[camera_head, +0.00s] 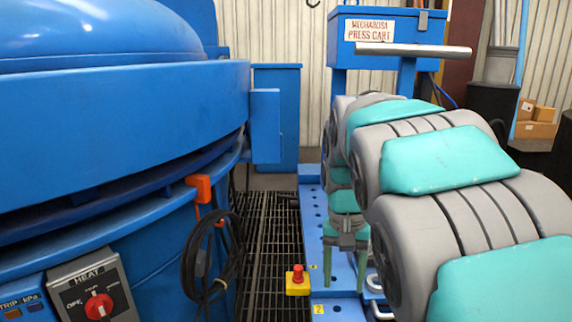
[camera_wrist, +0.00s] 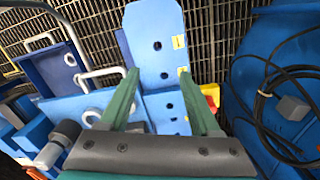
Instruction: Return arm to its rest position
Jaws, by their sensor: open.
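My gripper (camera_head: 345,260) has two green fingers and hangs pointing down over the blue perforated plate of the cart in the head view. The wrist view shows the same gripper (camera_wrist: 158,98) with its fingers spread wide and nothing between them. My grey and teal arm (camera_head: 440,160) fills the right side of the head view, folded back toward the cart. The blue perforated plate (camera_wrist: 155,40) lies below and beyond the fingers. I cannot tell how far above the plate the fingertips are.
The large blue furnace (camera_head: 110,110) takes up the left, with a HEAT knob (camera_head: 99,306) and a black cable loop (camera_head: 212,262). A yellow box with a red button (camera_head: 297,280) stands by the plate. Floor grating (camera_head: 268,240) runs between. The blue press cart box (camera_head: 388,32) stands behind.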

